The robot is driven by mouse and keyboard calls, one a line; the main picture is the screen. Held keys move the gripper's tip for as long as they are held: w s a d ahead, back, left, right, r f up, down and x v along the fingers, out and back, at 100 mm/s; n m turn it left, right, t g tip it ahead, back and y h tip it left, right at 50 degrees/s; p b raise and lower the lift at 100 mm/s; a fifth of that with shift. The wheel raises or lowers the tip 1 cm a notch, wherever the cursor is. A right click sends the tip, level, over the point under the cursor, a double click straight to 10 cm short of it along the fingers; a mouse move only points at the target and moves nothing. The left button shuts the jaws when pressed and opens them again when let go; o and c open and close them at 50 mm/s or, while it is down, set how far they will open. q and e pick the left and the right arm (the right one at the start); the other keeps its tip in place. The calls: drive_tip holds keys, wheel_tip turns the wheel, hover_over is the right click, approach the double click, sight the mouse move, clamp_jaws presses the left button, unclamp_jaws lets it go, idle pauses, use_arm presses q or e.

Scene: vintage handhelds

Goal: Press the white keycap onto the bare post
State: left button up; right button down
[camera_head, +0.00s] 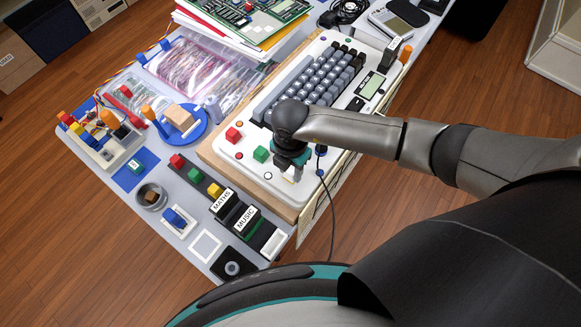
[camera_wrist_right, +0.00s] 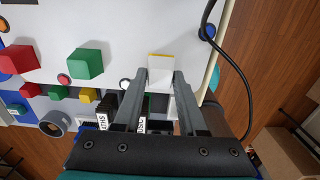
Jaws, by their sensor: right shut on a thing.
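My right gripper (camera_head: 292,172) is over the near corner of the white keyboard case (camera_head: 228,151), fingers pointing down. In the right wrist view, its two fingers (camera_wrist_right: 160,78) are shut on the white keycap (camera_wrist_right: 161,70), which has a thin yellow edge. A red keycap (camera_head: 233,135) and a green keycap (camera_head: 261,154) sit in a row on the case, leading toward the gripper. The bare post is not visible; the gripper and keycap cover that area. I cannot tell whether the keycap touches the case. My left gripper is not in view.
A small white button (camera_head: 268,176) lies beside the gripper on the case. A black cable (camera_head: 329,198) hangs off the case's right edge. Labelled black cartridges (camera_head: 224,205) stand to the left. A blue round stand (camera_head: 181,125) is farther left.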

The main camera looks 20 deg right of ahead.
sight(290, 171)
drive_tip(key=shift+f, duration=0.45)
drive_tip(key=shift+c, duration=2)
unclamp_jaws()
drive_tip(key=shift+r, duration=0.1)
wheel_tip(290, 171, up, 15)
drive_tip(key=shift+p, duration=0.35)
drive_tip(key=shift+r, duration=0.1)
